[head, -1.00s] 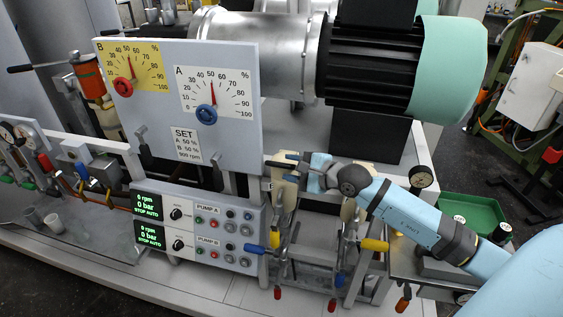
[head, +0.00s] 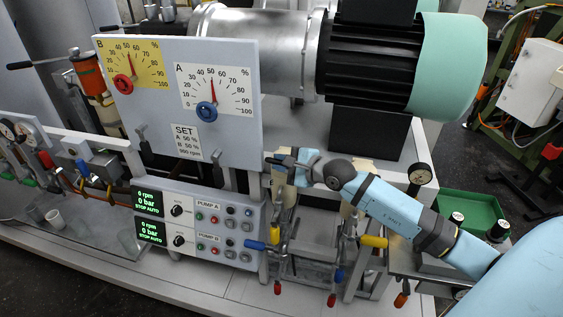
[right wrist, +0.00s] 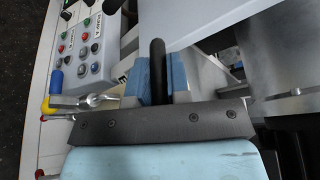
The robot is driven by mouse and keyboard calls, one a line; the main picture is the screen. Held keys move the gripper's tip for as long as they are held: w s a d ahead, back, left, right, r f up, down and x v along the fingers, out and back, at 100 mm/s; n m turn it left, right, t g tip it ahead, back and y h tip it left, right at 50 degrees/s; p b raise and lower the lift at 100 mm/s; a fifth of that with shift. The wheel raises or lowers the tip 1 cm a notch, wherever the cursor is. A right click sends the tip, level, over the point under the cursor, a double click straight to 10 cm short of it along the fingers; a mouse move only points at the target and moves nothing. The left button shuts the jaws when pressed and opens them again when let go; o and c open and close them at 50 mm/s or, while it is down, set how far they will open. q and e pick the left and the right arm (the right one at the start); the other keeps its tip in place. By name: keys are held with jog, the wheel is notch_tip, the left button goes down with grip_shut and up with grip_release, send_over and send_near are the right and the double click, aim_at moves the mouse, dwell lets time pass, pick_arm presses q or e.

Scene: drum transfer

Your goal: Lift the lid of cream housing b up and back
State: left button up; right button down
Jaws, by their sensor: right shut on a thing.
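A cream housing (head: 279,180), which I take for housing b, stands just right of the pump control box, partly hidden by my right gripper. My right gripper (head: 281,157) is at its top, with the arm coming in from the right. In the right wrist view its blue-padded fingers (right wrist: 160,78) are shut on a slim black handle (right wrist: 158,55), which sticks up between them. The lid itself is hard to make out behind the gripper. Another cream part (head: 358,172) shows behind my right arm. My left gripper is not in view.
The gauge board (head: 180,95) stands close behind and left of the gripper. The pump control box (head: 205,222) is to its left. Valves with yellow (head: 373,241) and blue (head: 254,245) handles stand in front. A green tray (head: 470,212) is at the right.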

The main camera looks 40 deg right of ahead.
aim_at(283, 150)
jog(key=r+m, duration=0.1)
jog(key=w+d+r+m+g+p, duration=0.1)
jog(key=r, duration=0.1)
jog(key=w+d+r+m+g+y+p, duration=0.1)
jog(key=shift+d+r+m, duration=0.2)
jog(key=shift+r+m, duration=0.1)
jog(key=shift+w+d+r+m+g+y, duration=0.3)
jog(key=shift+w+d+r+m, duration=0.2)
jog(key=shift+d, duration=0.1)
jog(key=shift+w+d+r+b, duration=0.35)
jog(key=shift+d+r+b, duration=0.05)
jog(key=shift+b, duration=0.15)
jog(key=c, duration=1.1)
grip_release()
